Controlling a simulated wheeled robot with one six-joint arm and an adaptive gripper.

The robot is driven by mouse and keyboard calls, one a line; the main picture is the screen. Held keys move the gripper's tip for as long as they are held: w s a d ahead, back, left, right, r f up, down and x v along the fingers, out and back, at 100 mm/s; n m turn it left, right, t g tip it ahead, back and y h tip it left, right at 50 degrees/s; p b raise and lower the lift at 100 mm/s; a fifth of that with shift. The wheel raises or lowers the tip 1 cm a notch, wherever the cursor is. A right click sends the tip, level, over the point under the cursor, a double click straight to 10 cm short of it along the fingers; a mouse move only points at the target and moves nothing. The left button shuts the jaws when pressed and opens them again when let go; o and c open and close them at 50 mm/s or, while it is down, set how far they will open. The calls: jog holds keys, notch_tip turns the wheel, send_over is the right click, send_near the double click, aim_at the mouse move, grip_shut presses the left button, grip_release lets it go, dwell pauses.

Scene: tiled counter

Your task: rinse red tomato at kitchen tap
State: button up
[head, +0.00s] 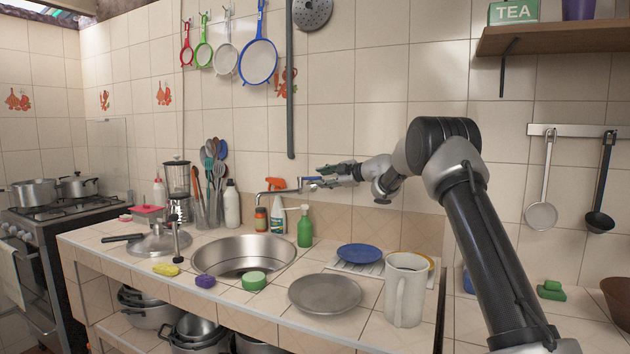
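I see no red tomato in the head view. The tap spout (283,191) comes out from the wall side and bends down above the left part of the round metal sink (243,270). A blue piece, perhaps the tap handle, shows at the spout's right end by my fingers. My gripper (314,177) points left beside that end, above the counter's back edge. Its fingers look apart, with no tomato between them. I cannot tell whether they touch the tap. No water stream is visible.
A sponge (254,280), a plate (325,293) and a white mug (405,290) stand near the counter front. A green bottle (304,228) and a spray bottle (277,210) stand behind the sink. A blue plate (359,253) lies at right.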

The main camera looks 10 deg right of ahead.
aim_at(310, 179)
jog(key=x, duration=0.4)
jog(key=shift+w+f, duration=0.1)
jog(key=shift+w, duration=0.05)
grip_shut()
